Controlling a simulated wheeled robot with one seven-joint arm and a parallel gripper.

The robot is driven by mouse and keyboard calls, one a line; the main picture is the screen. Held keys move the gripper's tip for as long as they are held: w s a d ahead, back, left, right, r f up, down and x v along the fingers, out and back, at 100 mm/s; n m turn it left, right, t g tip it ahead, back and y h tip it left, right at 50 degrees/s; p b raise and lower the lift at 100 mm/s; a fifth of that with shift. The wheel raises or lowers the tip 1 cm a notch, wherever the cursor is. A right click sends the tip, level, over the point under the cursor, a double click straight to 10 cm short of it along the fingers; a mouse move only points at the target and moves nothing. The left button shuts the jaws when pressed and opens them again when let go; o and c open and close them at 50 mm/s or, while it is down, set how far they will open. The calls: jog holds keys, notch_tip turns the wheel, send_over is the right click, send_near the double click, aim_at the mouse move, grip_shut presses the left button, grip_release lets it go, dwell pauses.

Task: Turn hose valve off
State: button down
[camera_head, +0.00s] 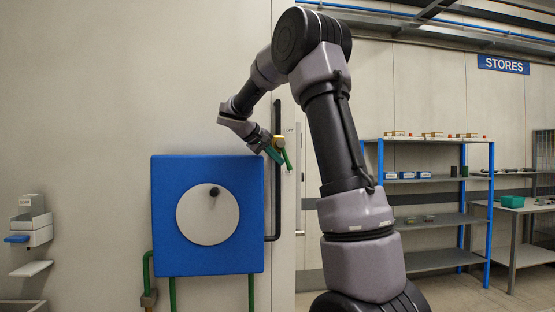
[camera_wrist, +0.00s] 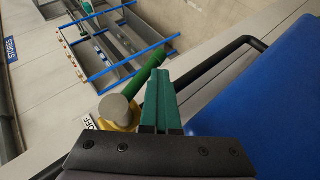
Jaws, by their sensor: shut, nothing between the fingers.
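The hose valve (camera_head: 279,141) is a small brass body on a black pipe beside the blue panel. It shows in the wrist view (camera_wrist: 122,112) with a round grey cap. Its green lever (camera_head: 287,160) hangs down, slightly right, in the head view; in the wrist view the lever (camera_wrist: 141,77) slants away to the upper right. A label reading OFF (camera_wrist: 90,124) is on the other side of the valve body from the lever. My gripper (camera_head: 273,155) is shut and empty, its teal fingers (camera_wrist: 161,95) right beside the lever. I cannot tell whether they touch it.
The blue panel (camera_head: 170,220) with a white disc (camera_head: 208,228) and black knob is left of the black pipe (camera_head: 277,200). Blue-framed shelves (camera_head: 430,178) stand behind on the right, under a STORES sign (camera_head: 503,64). A small wall dispenser (camera_head: 32,222) is far left.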

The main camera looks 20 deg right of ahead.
jog(key=d+h, duration=0.1)
jog(key=d+n+h, duration=0.1)
jog(key=shift+s+d+r+h, duration=0.1)
jog(key=shift+s+d+h, duration=0.25)
jog(key=shift+s+h, duration=0.05)
jog(key=shift+s+d+r+n+h, duration=0.2)
jog(key=shift+d+r+h, duration=0.1)
jog(key=shift+d+r, duration=0.25)
jog(key=shift+s+d+r+n+h, duration=0.15)
jog(key=shift+d+r+h, duration=0.15)
jog(key=shift+d, duration=0.4)
jog(key=shift+r, duration=0.1)
dwell(1.0)
